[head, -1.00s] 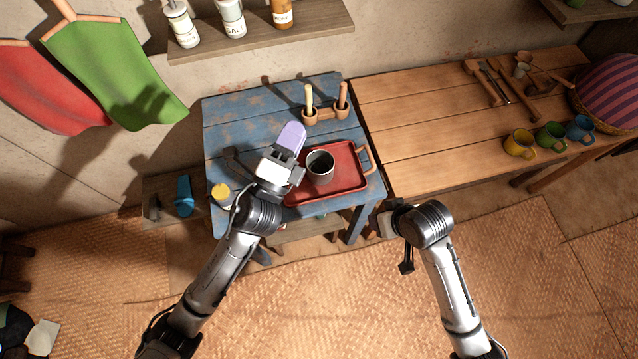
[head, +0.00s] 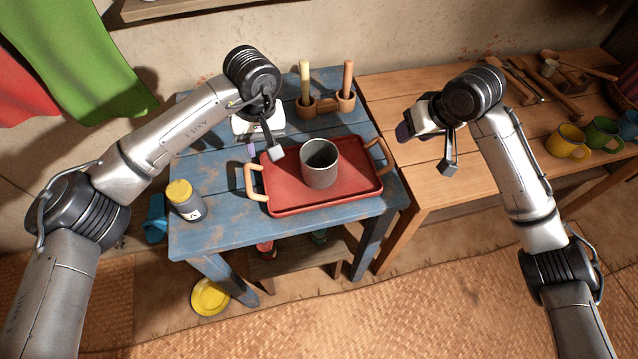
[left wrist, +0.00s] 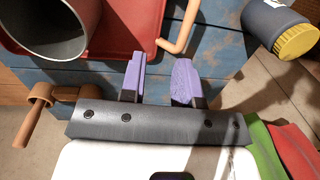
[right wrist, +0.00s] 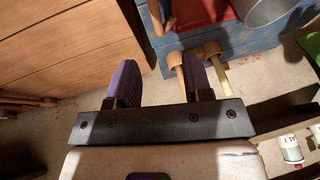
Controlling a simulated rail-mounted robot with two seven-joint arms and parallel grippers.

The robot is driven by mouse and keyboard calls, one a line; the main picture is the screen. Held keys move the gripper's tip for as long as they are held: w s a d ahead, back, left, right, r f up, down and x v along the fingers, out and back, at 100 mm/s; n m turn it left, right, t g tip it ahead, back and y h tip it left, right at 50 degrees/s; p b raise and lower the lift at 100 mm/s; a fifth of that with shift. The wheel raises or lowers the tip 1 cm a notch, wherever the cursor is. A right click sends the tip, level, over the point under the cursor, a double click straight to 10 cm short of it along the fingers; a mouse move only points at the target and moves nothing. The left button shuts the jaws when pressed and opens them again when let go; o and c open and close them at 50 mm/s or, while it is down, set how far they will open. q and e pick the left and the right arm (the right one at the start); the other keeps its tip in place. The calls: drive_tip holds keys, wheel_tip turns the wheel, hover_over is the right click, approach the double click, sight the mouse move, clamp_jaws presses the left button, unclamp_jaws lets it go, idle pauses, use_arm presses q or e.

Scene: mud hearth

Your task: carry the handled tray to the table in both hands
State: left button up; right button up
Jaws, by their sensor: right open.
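The red tray (head: 290,203) lies on the blue table with a grey mug (head: 320,170) standing on it. Its tan left handle (head: 256,184) and right handle (head: 381,158) are in the head view. My left gripper (head: 252,150) hovers behind the left handle. In the left wrist view its purple fingers (left wrist: 160,75) are apart and empty; the handle (left wrist: 182,30) shows beyond them. My right gripper (head: 404,132) is up over the wooden table, right of the tray. In the right wrist view its fingers (right wrist: 160,80) are wide apart and empty.
The blue table (head: 225,230) also holds a yellow-lidded jar (head: 186,203) at front left and a wooden holder (head: 325,105) with two upright handles behind the tray. The wooden table (head: 440,190) adjoins on the right, with coloured mugs (head: 568,142). A yellow dish (head: 210,297) is below.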

sight(248, 172)
use_arm(q)
drive_tip(key=a, duration=0.1)
drive_tip(key=y, duration=0.1)
drive_tip(key=a+r, duration=0.1)
drive_tip(key=shift+w+a+y, duration=0.3)
drive_tip(key=shift+w+a, duration=0.05)
use_arm(e)
drive_tip(key=shift+w+d+r, duration=0.2)
drive_tip(key=shift+w+d, duration=0.05)
drive_tip(key=shift+d, duration=0.05)
use_arm(q)
drive_tip(key=shift+f, duration=0.15)
use_arm(e)
drive_tip(key=shift+f, duration=0.1)
use_arm(q)
drive_tip(key=x, duration=1.3)
drive_tip(key=shift+f, duration=0.35)
use_arm(e)
drive_tip(key=x, duration=1.3)
drive_tip(key=shift+w+a+f, duration=0.1)
drive_tip(key=shift+w+f, duration=0.05)
drive_tip(key=shift+f, duration=0.15)
use_arm(q)
clamp_jaws()
use_arm(e)
drive_tip(key=c, duration=0.6)
clamp_jaws()
